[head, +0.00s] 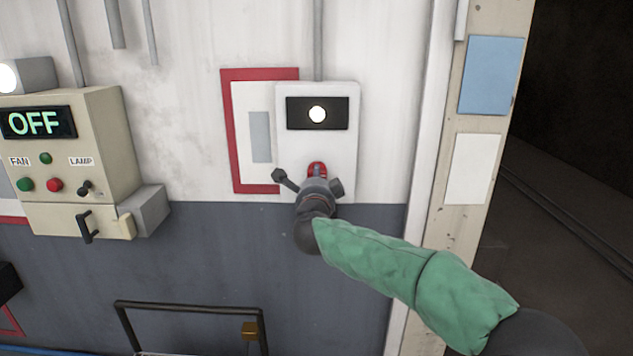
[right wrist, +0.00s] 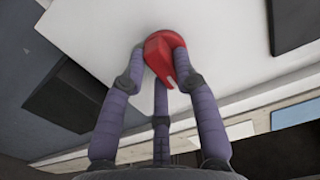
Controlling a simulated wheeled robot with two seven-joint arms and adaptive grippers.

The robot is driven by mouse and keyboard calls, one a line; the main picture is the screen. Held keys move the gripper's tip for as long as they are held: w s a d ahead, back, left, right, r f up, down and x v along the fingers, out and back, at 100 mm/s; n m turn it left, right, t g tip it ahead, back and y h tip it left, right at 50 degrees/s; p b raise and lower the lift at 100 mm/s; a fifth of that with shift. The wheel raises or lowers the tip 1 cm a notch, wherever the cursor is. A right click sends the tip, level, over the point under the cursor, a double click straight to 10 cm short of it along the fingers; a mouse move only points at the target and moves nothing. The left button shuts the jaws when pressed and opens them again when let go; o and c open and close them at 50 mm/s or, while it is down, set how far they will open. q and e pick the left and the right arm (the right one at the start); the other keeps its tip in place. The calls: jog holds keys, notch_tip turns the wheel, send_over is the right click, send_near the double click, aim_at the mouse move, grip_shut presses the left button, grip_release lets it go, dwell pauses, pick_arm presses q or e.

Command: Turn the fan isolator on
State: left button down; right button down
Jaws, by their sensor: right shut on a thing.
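The isolator is a pale box (head: 344,148) on the wall, with a black panel and a lit white round lamp (head: 317,114) in its upper part. Its red handle (head: 317,168) sits low on the box face and is mostly hidden behind my right gripper (head: 316,181). In the right wrist view the fingers (right wrist: 158,62) are closed around the red handle (right wrist: 163,52), with its pointed end showing between them. The handle's exact angle against the box is hard to tell. My left gripper is not in view.
A red-bordered notice (head: 236,183) hangs behind the box. At left, a beige control box (head: 102,120) reads OFF, with FAN and LAMP labels, buttons and a black lever. A black rail (head: 190,309) stands low in front. A door post and dark opening (head: 575,150) are at right.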

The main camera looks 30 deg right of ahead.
jog(key=c, duration=0.9)
grip_release()
jog(key=shift+c, duration=0.2)
jog(key=v, duration=1.2)
jog(key=shift+f, duration=0.15)
